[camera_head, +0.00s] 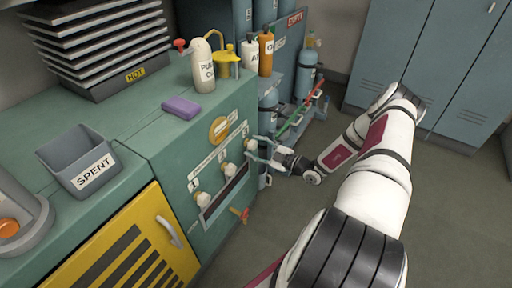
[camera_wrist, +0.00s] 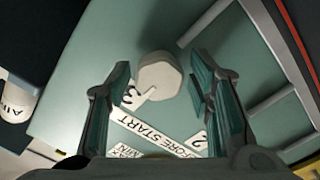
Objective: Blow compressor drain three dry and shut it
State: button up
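The green compressor cabinet (camera_head: 170,135) has a row of pale drain knobs on its front. Knob one (camera_head: 203,199) is lowest in the picture, knob two (camera_head: 229,170) is in the middle, and drain knob three (camera_head: 250,145) is nearest my gripper (camera_head: 264,151). In the wrist view the pale drain knob three (camera_wrist: 160,76), with a dark pointer line, sits beside the printed 3 and between my spread fingers (camera_wrist: 160,88). The fingers are open, with gaps on both sides of the knob. A "before start" label (camera_wrist: 158,134) runs along the panel.
An orange-red handle (camera_head: 240,214) sticks out below the knobs. On the cabinet top stand a "spent" bin (camera_head: 78,163), a purple sponge-like block (camera_head: 181,108), a white bottle (camera_head: 202,66) and a yellow-topped can (camera_head: 228,66). Blue lockers (camera_head: 430,60) stand behind open floor.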

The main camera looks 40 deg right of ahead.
dwell(0.3)
jog(key=v, duration=1.2)
jog(key=shift+r, duration=0.1)
dwell(0.3)
